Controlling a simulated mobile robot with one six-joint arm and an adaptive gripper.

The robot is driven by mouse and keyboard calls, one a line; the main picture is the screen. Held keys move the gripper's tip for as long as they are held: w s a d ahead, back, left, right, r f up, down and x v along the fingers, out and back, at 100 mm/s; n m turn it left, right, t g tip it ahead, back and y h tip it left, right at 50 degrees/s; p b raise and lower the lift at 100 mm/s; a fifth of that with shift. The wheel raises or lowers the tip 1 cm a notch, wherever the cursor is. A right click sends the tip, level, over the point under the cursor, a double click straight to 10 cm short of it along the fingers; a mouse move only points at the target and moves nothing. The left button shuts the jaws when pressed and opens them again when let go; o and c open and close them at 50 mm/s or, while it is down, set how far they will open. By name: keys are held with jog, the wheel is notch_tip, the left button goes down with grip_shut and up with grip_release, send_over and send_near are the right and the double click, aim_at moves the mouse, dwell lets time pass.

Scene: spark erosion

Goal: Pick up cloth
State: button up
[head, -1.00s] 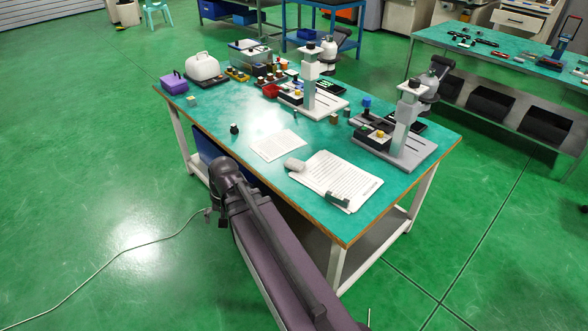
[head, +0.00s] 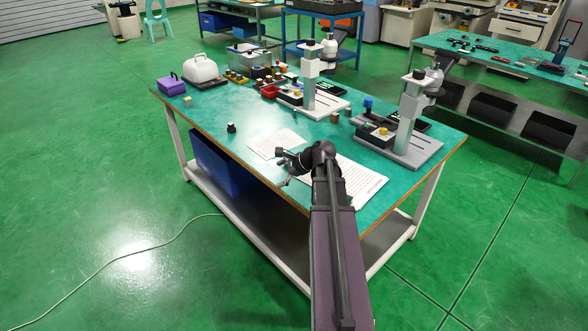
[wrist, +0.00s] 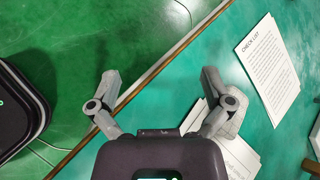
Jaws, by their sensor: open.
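The cloth seems to be the light grey bundle (wrist: 234,122) at the right finger in the wrist view, lying by the white papers. That finger partly covers it, and I cannot tell if they touch. In the head view my arm hides the cloth. My gripper (head: 281,168) is over the front edge of the green table (head: 225,103). In the wrist view the open gripper (wrist: 160,80) has only table edge and floor between its fingers. The cloth is to the right of that gap.
A checklist sheet (wrist: 268,68) lies on the table near the gripper. A paper stack (head: 365,185) is partly behind my arm. The front left tabletop is mostly clear.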

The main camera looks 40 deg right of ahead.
jog(key=s+d+m+t+b, duration=0.1)
jog(key=d+m, duration=0.2)
jog(key=d, duration=0.2)
jog(key=s+d+m+t+h+b, duration=0.1)
jog(key=d+m+t, duration=0.1)
jog(key=d, duration=0.3)
jog(key=s+d+m+t+b, duration=0.1)
jog(key=d+m, duration=0.3)
jog(key=d, duration=0.2)
jog(key=shift+s+r+b, duration=0.1)
jog(key=shift+s+b, duration=0.25)
jog(key=shift+b, duration=0.05)
jog(key=shift+s+d+r+t, duration=0.1)
jog(key=shift+s+d+t, duration=0.05)
jog(key=shift+d+t, duration=0.15)
jog(key=b+x, duration=0.3)
jog(key=x, duration=0.5)
jog(key=shift+s+d, duration=0.1)
jog(key=shift+d, duration=0.05)
jog(key=shift+w, duration=0.35)
jog(key=shift+b+x, duration=1.05)
jog(key=shift+x, duration=1.7)
